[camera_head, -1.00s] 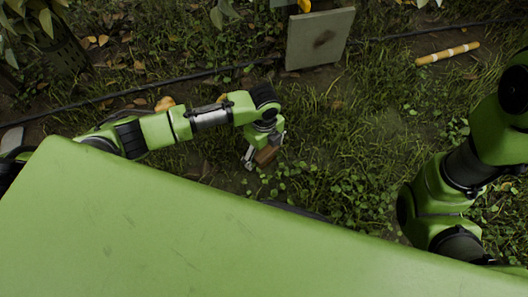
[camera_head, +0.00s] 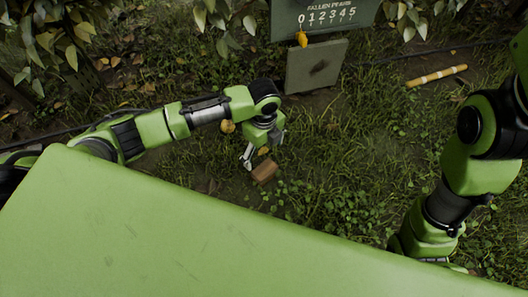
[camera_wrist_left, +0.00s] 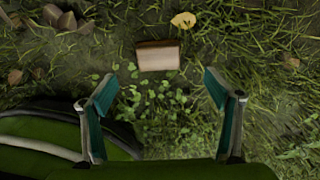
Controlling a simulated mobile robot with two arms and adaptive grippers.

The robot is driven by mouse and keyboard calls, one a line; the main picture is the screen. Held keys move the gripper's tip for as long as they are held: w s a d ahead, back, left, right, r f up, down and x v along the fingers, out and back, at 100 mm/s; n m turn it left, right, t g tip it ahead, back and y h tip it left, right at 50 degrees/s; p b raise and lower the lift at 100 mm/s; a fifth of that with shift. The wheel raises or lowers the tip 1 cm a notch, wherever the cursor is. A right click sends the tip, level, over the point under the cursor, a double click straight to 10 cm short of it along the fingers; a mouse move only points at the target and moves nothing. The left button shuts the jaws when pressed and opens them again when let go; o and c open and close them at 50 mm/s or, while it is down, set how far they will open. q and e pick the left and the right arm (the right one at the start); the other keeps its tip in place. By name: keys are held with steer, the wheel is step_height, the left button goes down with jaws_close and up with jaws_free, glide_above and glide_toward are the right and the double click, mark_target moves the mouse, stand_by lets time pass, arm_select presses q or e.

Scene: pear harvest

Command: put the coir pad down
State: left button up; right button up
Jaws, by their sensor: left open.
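In the left wrist view the pad (camera_wrist_left: 158,59) shows a pale top face and sits ahead of the fingertips, free of both fingers. My left gripper (camera_wrist_left: 160,88) is open, with its two teal-lined fingers spread wide and nothing between them. My right arm stands at the right of the head view, but its gripper is not in view.
A green sign (camera_head: 325,17) with numbers and a grey board (camera_head: 315,66) stand at the back. A yellow pear (camera_head: 302,39) shows in front of the sign. A striped stick (camera_head: 436,76) lies at the right. Another yellow fruit (camera_head: 228,126) is beside my left arm. Grass around the pad is open.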

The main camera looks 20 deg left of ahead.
arm_select(q)
steer(key=shift+r, duration=0.75)
